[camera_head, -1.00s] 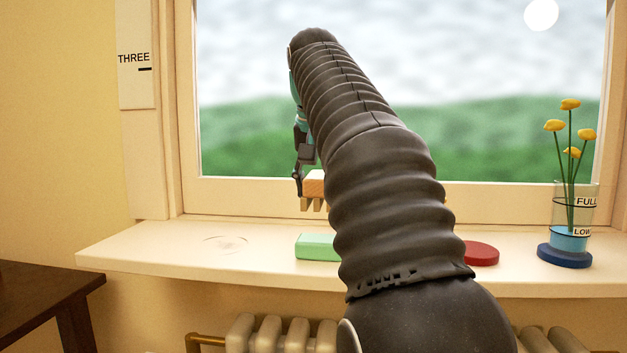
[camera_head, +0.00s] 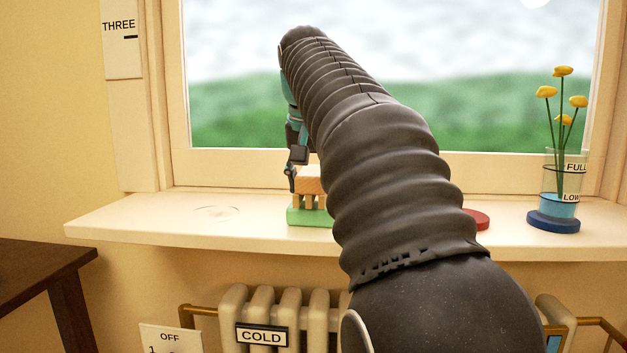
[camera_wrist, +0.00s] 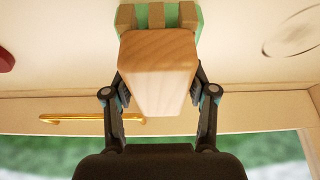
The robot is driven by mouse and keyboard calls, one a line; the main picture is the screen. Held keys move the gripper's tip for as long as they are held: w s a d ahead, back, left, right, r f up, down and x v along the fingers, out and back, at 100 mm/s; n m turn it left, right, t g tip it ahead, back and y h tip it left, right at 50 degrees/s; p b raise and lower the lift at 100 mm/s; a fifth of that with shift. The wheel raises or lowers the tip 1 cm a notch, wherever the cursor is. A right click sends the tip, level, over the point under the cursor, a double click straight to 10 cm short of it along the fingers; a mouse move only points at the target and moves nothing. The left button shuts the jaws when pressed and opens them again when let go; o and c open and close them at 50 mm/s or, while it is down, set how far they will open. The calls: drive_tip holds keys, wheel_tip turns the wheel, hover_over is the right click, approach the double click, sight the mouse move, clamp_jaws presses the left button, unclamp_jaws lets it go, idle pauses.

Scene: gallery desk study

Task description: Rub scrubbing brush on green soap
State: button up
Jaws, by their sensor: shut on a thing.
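The scrubbing brush (camera_head: 308,180) has a wooden block and pale bristle tufts pointing down. The green soap (camera_head: 309,217) lies on the windowsill directly below it. In the head view the tufts reach down to the soap and look in contact with it. My gripper (camera_wrist: 160,90) is shut on the brush's wooden block (camera_wrist: 158,60), one finger on each side. In the wrist view the tufts overlap the green soap (camera_wrist: 124,28). My arm hides the brush's right end in the head view.
On the windowsill (camera_head: 130,222) a red disc (camera_head: 478,219) shows partly behind my arm. A glass vase (camera_head: 562,182) with yellow flowers stands on a blue base at right. The sill's left part is clear. A radiator (camera_head: 288,300) is below. A gold rod (camera_wrist: 90,118) shows in the wrist view.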

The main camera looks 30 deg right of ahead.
sight(314, 168)
drive_tip(key=shift+f, duration=0.65)
idle(2.2)
drive_tip(key=shift+r, duration=0.1)
wheel_tip(314, 168, up, 3)
drive_tip(key=shift+f+p, duration=0.15)
drive_tip(key=shift+p, duration=1)
drive_tip(key=shift+r, duration=2.2)
drive_tip(key=shift+s, duration=0.1)
